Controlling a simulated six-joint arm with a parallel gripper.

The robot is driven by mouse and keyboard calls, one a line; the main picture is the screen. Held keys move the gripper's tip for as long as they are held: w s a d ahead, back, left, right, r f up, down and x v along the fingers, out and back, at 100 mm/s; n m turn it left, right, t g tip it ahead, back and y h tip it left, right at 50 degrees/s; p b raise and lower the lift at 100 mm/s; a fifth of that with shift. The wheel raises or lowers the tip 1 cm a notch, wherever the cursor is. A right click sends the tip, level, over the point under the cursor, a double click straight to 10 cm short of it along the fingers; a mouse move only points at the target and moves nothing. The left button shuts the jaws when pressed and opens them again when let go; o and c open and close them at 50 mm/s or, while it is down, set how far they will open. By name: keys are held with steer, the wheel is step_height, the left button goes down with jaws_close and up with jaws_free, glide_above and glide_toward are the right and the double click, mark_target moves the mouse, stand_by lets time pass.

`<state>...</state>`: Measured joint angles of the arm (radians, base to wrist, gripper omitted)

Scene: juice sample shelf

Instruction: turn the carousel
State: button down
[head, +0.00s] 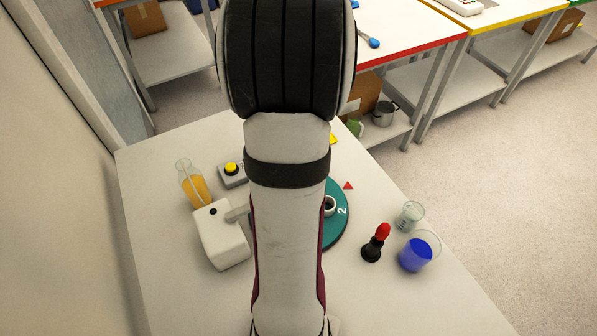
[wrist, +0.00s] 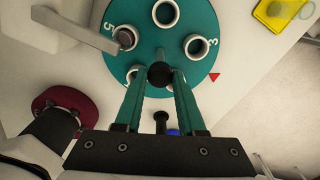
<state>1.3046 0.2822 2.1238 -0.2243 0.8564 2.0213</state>
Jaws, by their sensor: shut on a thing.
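The carousel is a round teal disc with white-ringed holes and white numbers. Its right edge (head: 333,237) shows in the head view, with a 2, while my arm hides most of it. In the wrist view its face (wrist: 160,42) shows a 5 at the left and a 3 at the right. The hole by the 5 holds something dark; the upper and right holes look empty. My gripper (wrist: 160,80) is shut on a round black knob (wrist: 160,73) at the carousel's near edge. A red triangle (wrist: 215,77) lies just outside the rim.
A white dispenser (head: 222,238) reaches its arm over the hole by the 5. A yellow-button box (head: 232,174) and an orange juice container (head: 195,188) stand at left. A red-topped black stand (head: 375,245), an empty beaker (head: 410,215) and a blue-filled beaker (head: 416,255) stand at right.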

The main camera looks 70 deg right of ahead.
steer(key=shift+m, duration=0.3)
stand_by(0.5)
steer(key=c, duration=0.5)
jaws_free()
step_height(320, 180, up, 16)
